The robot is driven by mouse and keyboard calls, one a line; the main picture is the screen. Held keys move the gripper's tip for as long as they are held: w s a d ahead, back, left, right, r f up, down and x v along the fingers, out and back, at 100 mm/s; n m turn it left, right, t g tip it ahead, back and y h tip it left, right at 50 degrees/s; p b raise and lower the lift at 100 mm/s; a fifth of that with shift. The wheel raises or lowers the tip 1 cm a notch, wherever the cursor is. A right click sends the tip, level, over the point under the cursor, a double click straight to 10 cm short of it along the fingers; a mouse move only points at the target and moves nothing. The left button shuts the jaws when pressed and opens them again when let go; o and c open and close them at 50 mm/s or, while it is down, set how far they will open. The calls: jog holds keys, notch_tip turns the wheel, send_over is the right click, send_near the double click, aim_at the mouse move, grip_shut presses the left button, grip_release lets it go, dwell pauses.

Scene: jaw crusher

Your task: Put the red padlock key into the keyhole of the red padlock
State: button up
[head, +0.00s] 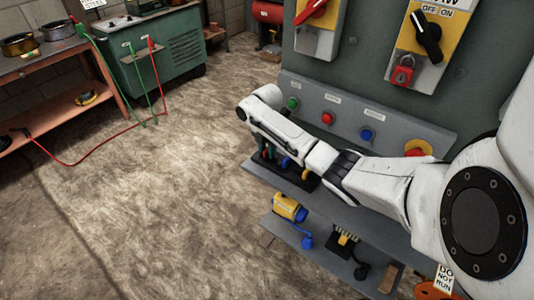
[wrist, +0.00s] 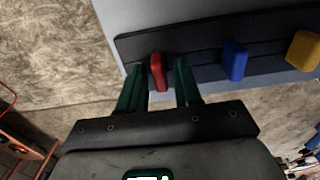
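The red padlock key (wrist: 158,72) shows its red head in the wrist view, upright in a black rack (wrist: 195,50). My gripper (wrist: 158,68) is open, with one green finger on each side of the red head and visible gaps on both sides. Whether the fingers are level with the head in depth is hard to tell. The red padlock (head: 402,75) hangs below a black rotary switch on a yellow plate in the head view. Its keyhole is too small to make out. In the head view my arm mostly hides my gripper and the red key.
A blue key head (wrist: 235,60) and a yellow one (wrist: 303,50) stand right of the red one. A button panel (head: 345,120) lies behind my arm. A lower shelf holds a yellow-and-blue padlock-like item (head: 290,208) and other things. The floor (head: 190,170) at left is open.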

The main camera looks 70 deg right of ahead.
grip_shut()
dwell(0.3)
